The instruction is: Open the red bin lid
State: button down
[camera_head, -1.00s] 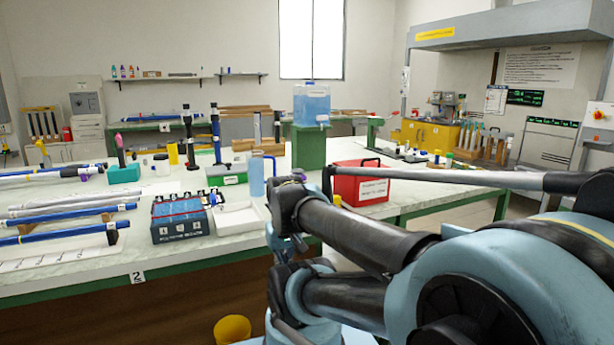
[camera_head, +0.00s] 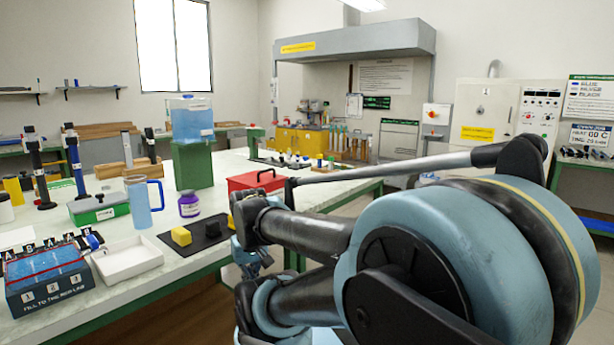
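The red bin (camera_head: 243,184) stands on the white-topped bench, left of the picture's middle. Its red lid looks shut, with a black handle on top. My dark arm links and the left end of a long grey bar cover its lower front and right side. My arm fills the lower right, with a large light-blue joint and dark links reaching left to an elbow just in front of the bin. I cannot make out my gripper's fingers, so nothing shows of their opening or of contact with the bin.
A purple-capped jar (camera_head: 189,204), a dark mat (camera_head: 200,240) with yellow and black blocks, a blue jug (camera_head: 139,203) and a white tray (camera_head: 127,259) are left of the bin. A water tank (camera_head: 191,119) on a green stand is behind. A fume hood (camera_head: 355,42) is at the back.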

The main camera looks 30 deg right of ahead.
aim_at(258, 178)
jog(key=z, duration=1.8)
jog(key=k, duration=1.65)
jog(key=u, duration=0.85)
jog(key=i, duration=1)
jog(key=z, duration=0.05)
